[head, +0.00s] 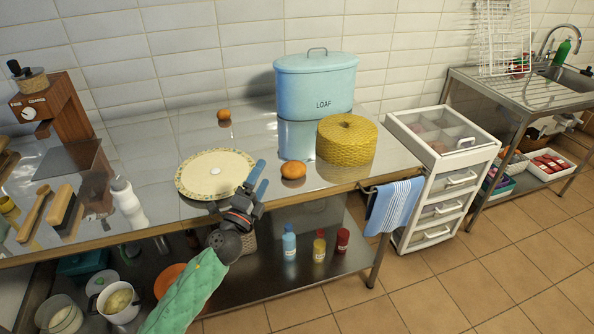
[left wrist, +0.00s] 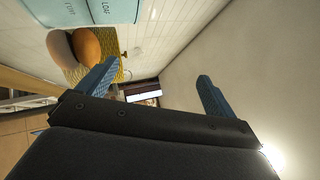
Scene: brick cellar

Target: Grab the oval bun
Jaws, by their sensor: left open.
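An orange-brown bun (head: 293,171) lies on the steel worktop in front of the blue loaf tin. In the left wrist view the bun (left wrist: 87,47) shows at upper left, beyond one fingertip, with its paler reflection beside it. A second small orange-brown bun (head: 224,114) lies farther back, near the wall. I cannot tell for sure which is the oval one. My left gripper (head: 260,178) is open and empty, a little left of the nearer bun and apart from it. Its blue fingers (left wrist: 157,72) stand wide apart in the left wrist view. My right gripper is not in view.
A round patterned board (head: 216,174) lies just left of my gripper. Behind the nearer bun stand the blue LOAF tin (head: 316,84) and a yellow woven basket (head: 347,139). A white bottle (head: 128,203) and brushes are at left. A striped towel (head: 395,204) hangs at the right edge.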

